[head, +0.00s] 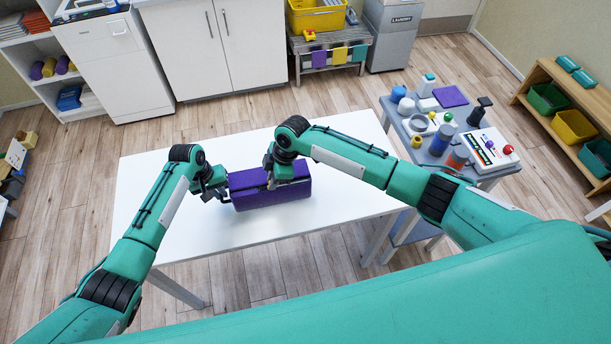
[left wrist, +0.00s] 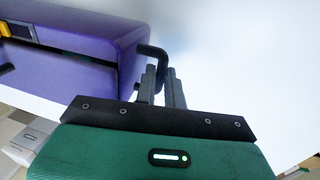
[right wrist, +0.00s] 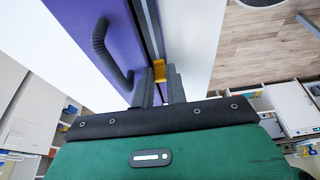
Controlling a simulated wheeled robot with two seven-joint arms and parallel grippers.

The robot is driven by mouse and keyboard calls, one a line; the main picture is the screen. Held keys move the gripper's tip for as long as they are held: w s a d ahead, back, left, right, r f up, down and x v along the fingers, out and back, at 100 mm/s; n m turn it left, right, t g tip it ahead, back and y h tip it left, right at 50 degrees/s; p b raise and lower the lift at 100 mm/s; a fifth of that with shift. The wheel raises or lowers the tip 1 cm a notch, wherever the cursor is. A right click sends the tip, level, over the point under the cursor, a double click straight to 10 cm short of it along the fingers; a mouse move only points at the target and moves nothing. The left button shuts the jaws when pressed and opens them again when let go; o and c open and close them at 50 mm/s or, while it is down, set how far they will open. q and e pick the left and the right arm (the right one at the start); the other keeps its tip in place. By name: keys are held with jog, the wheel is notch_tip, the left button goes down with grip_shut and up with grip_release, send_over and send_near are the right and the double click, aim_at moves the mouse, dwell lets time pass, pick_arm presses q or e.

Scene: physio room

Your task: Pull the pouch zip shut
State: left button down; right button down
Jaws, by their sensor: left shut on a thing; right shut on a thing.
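A purple box-shaped pouch (head: 292,193) lies on the white table, with a dark zip line running lengthwise along it. My left gripper (head: 223,197) is at the pouch's left end. In the left wrist view its fingers (left wrist: 163,78) are shut on a black end loop (left wrist: 151,50). My right gripper (head: 270,183) is over the middle of the pouch. In the right wrist view its fingers (right wrist: 160,85) are shut on the yellow zip pull (right wrist: 159,69), on the zip track (right wrist: 151,25). How far the zip stands open is hard to tell.
A black carry handle (right wrist: 108,52) arches from the pouch's side, beside my right fingers. The white table (head: 150,222) is otherwise bare around the pouch. A grey side table (head: 395,113) with bottles and boxes stands to the right, close to my right arm.

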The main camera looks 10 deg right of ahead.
pick_arm(q)
jog(key=shift+s+f, duration=0.1)
pick_arm(e)
jog(key=shift+a, duration=1.1)
jog(key=c, duration=1.4)
grip_release()
jog(key=shift+a, duration=0.1)
jog(key=shift+o, duration=0.2)
notch_tip(320, 180, up, 8)
pick_arm(q)
jog(key=c, duration=1.5)
grip_release()
jog(key=shift+c, duration=0.2)
